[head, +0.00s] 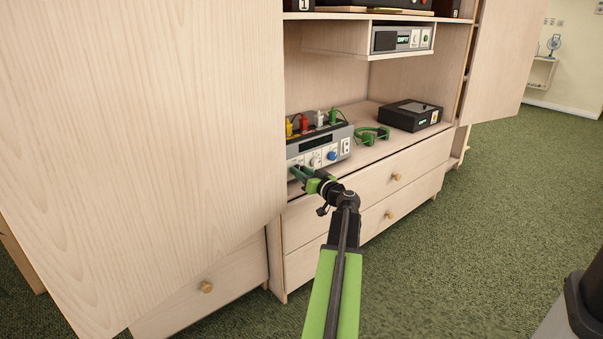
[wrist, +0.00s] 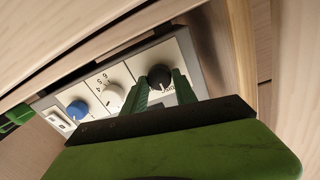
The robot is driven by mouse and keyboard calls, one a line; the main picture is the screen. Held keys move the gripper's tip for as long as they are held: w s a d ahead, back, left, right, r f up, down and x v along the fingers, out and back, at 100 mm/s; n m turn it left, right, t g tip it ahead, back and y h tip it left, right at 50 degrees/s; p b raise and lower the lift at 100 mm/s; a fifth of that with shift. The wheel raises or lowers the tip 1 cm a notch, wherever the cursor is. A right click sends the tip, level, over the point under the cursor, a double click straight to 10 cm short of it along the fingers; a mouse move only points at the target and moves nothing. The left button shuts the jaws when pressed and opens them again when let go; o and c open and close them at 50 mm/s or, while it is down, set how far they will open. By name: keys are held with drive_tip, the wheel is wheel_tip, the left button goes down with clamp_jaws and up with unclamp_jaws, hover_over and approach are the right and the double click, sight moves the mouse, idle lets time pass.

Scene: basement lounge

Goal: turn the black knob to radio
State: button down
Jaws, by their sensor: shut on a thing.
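The black knob (wrist: 160,76) sits on the pale front panel of a grey box (wrist: 205,62), which also stands on the cabinet shelf in the head view (head: 342,131). My gripper (wrist: 162,88) has its two green fingers on either side of the black knob and is shut on it. In the head view my gripper (head: 299,172) is at the left part of the box's front and hides the black knob. A white knob (wrist: 114,96) and a blue knob (wrist: 78,109) are beside it. The lettering by the black knob is too small to read.
Yellow, red, white and green plugs (head: 304,122) stand on the box. Green headphones (head: 371,135) and a black device (head: 410,115) lie to its right. A large open cabinet door (head: 140,120) is close on the left. Drawers (head: 395,185) are below.

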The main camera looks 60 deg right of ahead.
drive_tip(key=shift+m, duration=0.3)
drive_tip(key=m, duration=0.3)
drive_tip(key=shift+d+m+p, duration=0.1)
drive_tip(key=shift+m+p, duration=0.2)
drive_tip(key=shift+m, duration=0.1)
drive_tip(key=m, duration=0.4)
drive_tip(key=shift+d, duration=0.1)
drive_tip(key=m, duration=0.4)
drive_tip(key=shift+s+m+y+p, duration=0.1)
drive_tip(key=shift+m+y+p, duration=0.2)
drive_tip(key=shift+y+p, duration=0.1)
drive_tip(key=shift+d+m, duration=0.15)
drive_tip(key=shift+m, duration=1.95)
drive_tip(key=shift+f, duration=0.1)
drive_tip(key=c, duration=1)
unclamp_jaws()
